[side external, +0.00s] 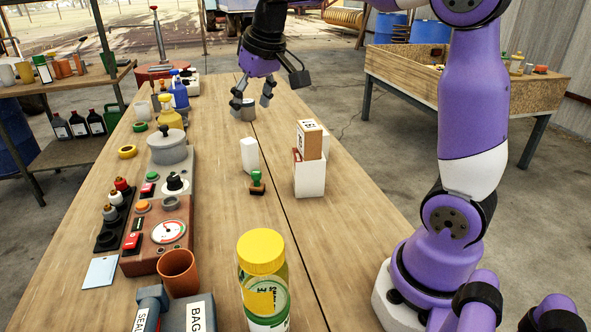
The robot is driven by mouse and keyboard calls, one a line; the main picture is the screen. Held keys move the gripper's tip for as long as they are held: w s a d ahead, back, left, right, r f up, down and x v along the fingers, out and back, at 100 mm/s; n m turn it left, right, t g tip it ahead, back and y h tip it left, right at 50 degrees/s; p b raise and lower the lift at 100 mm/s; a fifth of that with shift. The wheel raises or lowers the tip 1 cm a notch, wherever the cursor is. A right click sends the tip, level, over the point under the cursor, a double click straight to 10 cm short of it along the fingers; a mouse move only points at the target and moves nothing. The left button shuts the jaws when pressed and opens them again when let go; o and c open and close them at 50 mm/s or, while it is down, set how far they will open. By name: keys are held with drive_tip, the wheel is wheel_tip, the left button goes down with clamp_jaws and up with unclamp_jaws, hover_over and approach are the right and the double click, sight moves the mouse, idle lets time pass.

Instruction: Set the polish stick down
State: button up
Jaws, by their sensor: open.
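My gripper (251,99) is open above the far part of the wooden bench, fingers pointing down. I see nothing held between its fingers. A small grey cylinder (248,113) stands on the bench close below the fingertips; I cannot tell whether they touch it. A white upright block (250,156) stands nearer the camera, apart from the gripper. No thing is clearly marked as the polish stick, so I cannot tell which one it is.
A green-handled stamp (257,181) and a white holder (309,178) with a brown box (310,140) stand mid-bench. A pot (167,148), gauge unit (168,232) and bottles line the left side. A yellow-lidded jar (262,256) stands in front. Bare wood lies right of the gripper.

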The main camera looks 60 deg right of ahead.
drive_tip(key=s+a+f+n, duration=0.1)
drive_tip(key=s+a, duration=0.1)
drive_tip(key=s, duration=0.3)
drive_tip(key=s+a+f+t, duration=0.1)
drive_tip(key=s+a+f, duration=0.1)
drive_tip(key=s, duration=0.3)
drive_tip(key=s+a+f+n+y, duration=0.1)
drive_tip(key=s+a+f, duration=0.1)
drive_tip(key=s+a, duration=0.2)
drive_tip(key=shift+s+n+t, duration=0.3)
drive_tip(key=shift+s, duration=0.55)
